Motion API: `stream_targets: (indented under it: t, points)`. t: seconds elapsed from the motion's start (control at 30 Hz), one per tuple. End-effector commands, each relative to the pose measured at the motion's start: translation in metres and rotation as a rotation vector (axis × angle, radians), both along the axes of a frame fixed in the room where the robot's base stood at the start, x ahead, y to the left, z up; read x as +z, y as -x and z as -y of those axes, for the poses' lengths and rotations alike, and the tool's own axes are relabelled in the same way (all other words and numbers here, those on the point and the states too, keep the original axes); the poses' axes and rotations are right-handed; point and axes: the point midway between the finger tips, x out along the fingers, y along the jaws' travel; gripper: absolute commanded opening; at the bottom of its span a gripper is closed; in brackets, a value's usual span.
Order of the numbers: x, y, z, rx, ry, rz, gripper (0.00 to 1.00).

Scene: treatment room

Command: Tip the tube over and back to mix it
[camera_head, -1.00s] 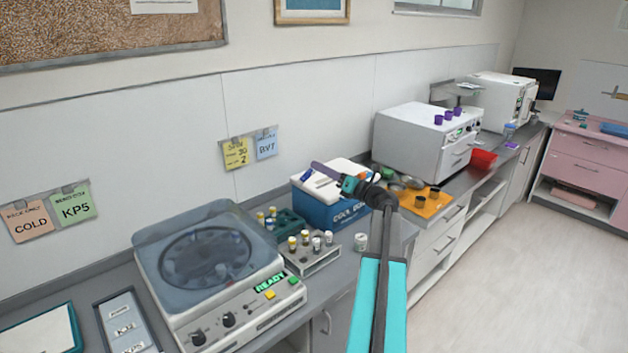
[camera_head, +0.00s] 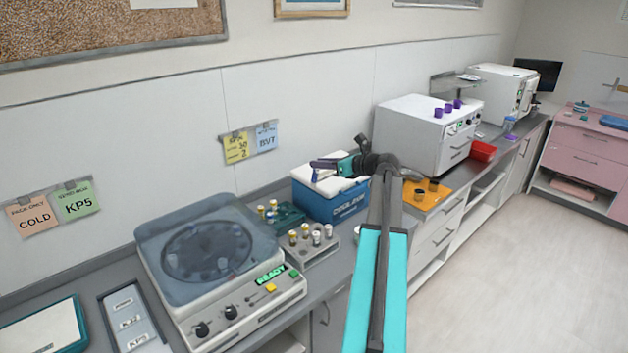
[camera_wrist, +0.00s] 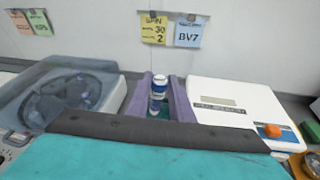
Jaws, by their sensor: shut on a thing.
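My gripper (camera_head: 322,164) is raised over the counter in front of the blue cooler box, its purple fingers pointing left in the head view. In the wrist view the two purple fingers (camera_wrist: 160,100) are shut on a small tube (camera_wrist: 158,92). The tube has a white and blue upper part and a darker lower part, and looks about upright in that view. Its lower end is partly hidden behind my gripper's dark edge. In the head view the tube is too small to make out clearly.
A centrifuge (camera_head: 215,265) with a clear lid stands at left. Next to it are a grey rack (camera_head: 315,250) with several capped tubes and a green rack (camera_head: 290,215). The blue cooler box (camera_head: 330,200) with a white lid is behind my gripper. An orange mat (camera_head: 428,197) lies to the right.

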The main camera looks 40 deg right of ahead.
Motion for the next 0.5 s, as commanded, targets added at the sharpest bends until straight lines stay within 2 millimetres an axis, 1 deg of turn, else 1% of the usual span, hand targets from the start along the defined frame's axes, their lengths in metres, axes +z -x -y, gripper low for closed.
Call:
stream_targets:
  t: [0.23,0.5]
  points:
    - [0.001,0.0002,0.0002,-0.001,0.104,-0.084,0.0]
    - [0.0001,0.0004,0.0005,-0.001,0.119,-0.097,0.0]
